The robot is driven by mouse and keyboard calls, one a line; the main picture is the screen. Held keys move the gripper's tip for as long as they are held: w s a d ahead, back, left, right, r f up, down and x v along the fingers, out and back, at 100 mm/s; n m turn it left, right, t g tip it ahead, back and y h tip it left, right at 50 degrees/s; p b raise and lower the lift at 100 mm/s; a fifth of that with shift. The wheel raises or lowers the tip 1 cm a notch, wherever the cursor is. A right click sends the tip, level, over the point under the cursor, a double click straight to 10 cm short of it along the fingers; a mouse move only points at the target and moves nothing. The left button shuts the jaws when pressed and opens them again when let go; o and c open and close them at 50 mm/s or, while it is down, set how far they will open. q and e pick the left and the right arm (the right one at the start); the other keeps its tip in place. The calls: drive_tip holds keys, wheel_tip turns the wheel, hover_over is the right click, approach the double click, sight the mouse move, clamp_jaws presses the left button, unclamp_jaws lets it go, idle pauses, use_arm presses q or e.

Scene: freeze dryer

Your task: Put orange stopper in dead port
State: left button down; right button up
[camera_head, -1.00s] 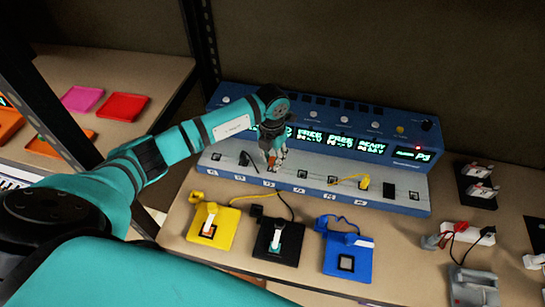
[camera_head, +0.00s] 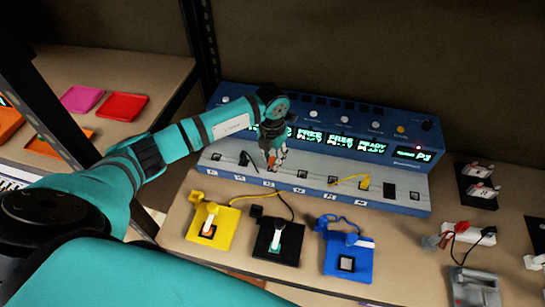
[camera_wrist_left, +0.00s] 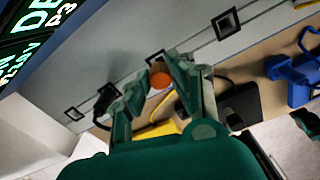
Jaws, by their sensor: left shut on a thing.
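My left gripper (camera_head: 272,158) is over the front ledge of the blue freeze dryer (camera_head: 335,122), pointing down. It is shut on the orange stopper (camera_wrist_left: 160,80), which shows between the fingertips in the left wrist view. The stopper is close to a square-framed port (camera_wrist_left: 156,57) on the pale ledge. Whether it touches or enters the port is hidden. A display reading "DE" and "P3" (camera_wrist_left: 45,15) is cut off at the left of the wrist view. In the head view my gripper partly covers the display behind it.
Yellow (camera_head: 222,236), black (camera_head: 265,248) and blue (camera_head: 362,265) pads with cables lie in front of the dryer. Other square ports (camera_wrist_left: 73,113) line the ledge. A black plug (camera_wrist_left: 106,95) stands near the fingers. Pink and red trays (camera_head: 122,107) sit on the left shelf.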

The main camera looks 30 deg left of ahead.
use_arm(q)
drive_tip(key=shift+f+b, duration=0.95)
drive_tip(key=shift+f, duration=0.25)
idle(0.3)
drive_tip(key=c, duration=1.1)
unclamp_jaws()
drive_tip(key=shift+o, duration=0.2)
drive_tip(key=shift+r, duration=0.15)
wheel_tip(320, 180, up, 12)
